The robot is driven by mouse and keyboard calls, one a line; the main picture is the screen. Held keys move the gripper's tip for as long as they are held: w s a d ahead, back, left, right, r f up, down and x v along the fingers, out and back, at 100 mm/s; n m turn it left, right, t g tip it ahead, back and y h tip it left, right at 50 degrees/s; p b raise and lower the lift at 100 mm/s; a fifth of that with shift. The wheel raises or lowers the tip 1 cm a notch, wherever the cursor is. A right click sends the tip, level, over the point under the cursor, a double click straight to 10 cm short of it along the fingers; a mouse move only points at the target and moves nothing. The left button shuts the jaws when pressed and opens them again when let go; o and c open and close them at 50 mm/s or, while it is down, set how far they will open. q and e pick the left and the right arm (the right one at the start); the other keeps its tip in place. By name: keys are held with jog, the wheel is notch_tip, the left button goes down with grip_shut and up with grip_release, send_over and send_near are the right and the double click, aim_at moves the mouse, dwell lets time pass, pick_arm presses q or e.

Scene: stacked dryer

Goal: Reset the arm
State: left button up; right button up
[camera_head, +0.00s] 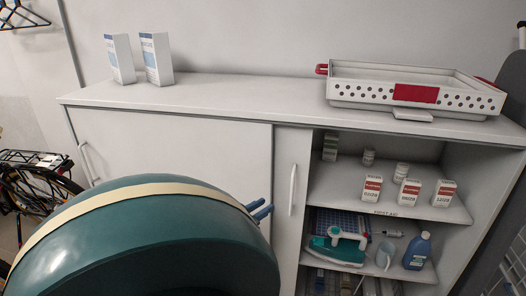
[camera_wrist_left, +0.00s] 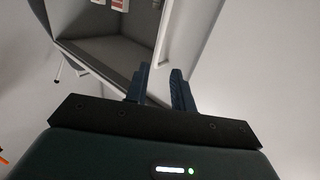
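My left gripper (camera_head: 259,209) has blue fingers and shows past the large teal and cream part of my left arm, in front of the white cabinet (camera_head: 190,150). In the left wrist view my left gripper (camera_wrist_left: 161,86) has its two fingers apart with nothing between them. An open grey compartment (camera_wrist_left: 105,52) shows beyond the fingers. My right gripper is in neither view. The arm hides the lower left of the cabinet.
Two white boxes (camera_head: 156,59) and a white tray with red handles (camera_head: 360,92) stand on the cabinet top. Open shelves at right hold small medicine boxes (camera_head: 371,189), a teal iron (camera_head: 336,249) and a blue bottle (camera_head: 417,251). A bicycle (camera_head: 32,190) stands at left.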

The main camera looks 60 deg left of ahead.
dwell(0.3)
pick_arm(q)
jog(key=d+f+m+g+h, duration=0.15)
jog(key=d+f+g, duration=0.3)
jog(key=d, duration=0.55)
jog(key=d+f+m+g+h, duration=0.1)
jog(key=d+f+g+h, duration=0.15)
jog(key=d+f, duration=0.6)
jog(key=s+d+r+m+g+h, duration=0.1)
jog(key=s+d+r+g, duration=0.25)
jog(key=d, duration=0.55)
jog(key=s+d+r+m+g, duration=0.25)
jog(key=s+d+r, duration=0.2)
jog(key=d, duration=0.55)
jog(key=w+d+f+t+h, duration=0.3)
jog(key=w+d+f+t, duration=0.2)
jog(key=d+f+t, duration=0.1)
jog(key=shift+w+f, duration=0.25)
jog(key=shift+f, duration=0.5)
